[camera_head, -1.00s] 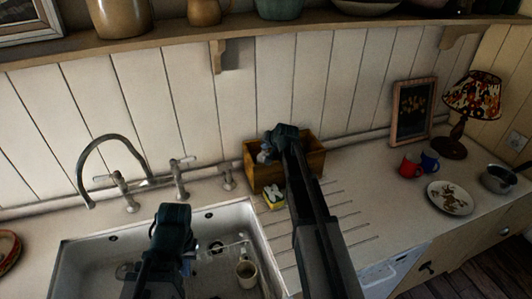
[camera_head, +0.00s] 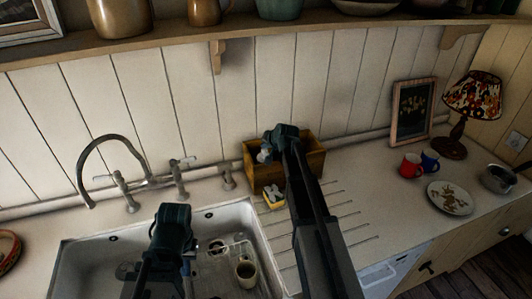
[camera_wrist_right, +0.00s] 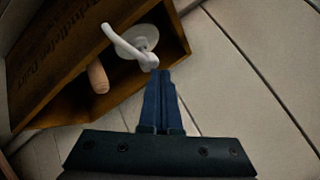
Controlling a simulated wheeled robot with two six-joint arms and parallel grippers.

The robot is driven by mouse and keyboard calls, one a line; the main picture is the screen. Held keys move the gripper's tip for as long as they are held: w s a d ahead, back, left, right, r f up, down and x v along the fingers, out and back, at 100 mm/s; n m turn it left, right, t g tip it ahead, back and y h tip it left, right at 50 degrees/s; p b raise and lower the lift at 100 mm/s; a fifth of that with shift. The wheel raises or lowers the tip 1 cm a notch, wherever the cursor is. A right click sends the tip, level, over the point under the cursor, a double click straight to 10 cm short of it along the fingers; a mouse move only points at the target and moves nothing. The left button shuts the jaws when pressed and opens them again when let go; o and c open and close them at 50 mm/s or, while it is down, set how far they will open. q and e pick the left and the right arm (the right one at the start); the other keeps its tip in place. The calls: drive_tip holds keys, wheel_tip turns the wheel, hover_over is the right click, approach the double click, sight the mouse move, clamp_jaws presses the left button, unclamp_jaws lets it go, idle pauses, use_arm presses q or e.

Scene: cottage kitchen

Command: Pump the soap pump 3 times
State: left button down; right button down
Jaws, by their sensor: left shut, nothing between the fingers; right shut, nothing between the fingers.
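The white soap pump (camera_wrist_right: 148,58) shows in the right wrist view, at the open side of a wooden box (camera_wrist_right: 60,62). It has a round collar and a curved spout. In the head view only a small pale part of the pump (camera_head: 264,156) shows beside my right gripper. My right gripper (camera_wrist_right: 161,72) is shut and empty, its fingertips right at the pump's end; I cannot tell whether they touch. In the head view the right gripper (camera_head: 270,145) is over the left part of the wooden box (camera_head: 312,162). My left gripper (camera_head: 172,214) is shut and empty over the sink.
The sink (camera_head: 85,262) holds a mug (camera_head: 246,271). A tap (camera_head: 88,160) stands behind it. A sponge (camera_head: 273,198) lies in front of the box.

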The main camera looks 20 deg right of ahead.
sight(265, 152)
drive_tip(key=shift+f+b, duration=0.45)
drive_tip(key=shift+b, duration=0.05)
drive_tip(key=shift+r, duration=0.1)
drive_tip(key=shift+r+p, duration=0.35)
drive_tip(key=shift+p, duration=0.15)
wheel_tip(265, 152, up, 6)
drive_tip(key=p, duration=0.6)
idle(2.6)
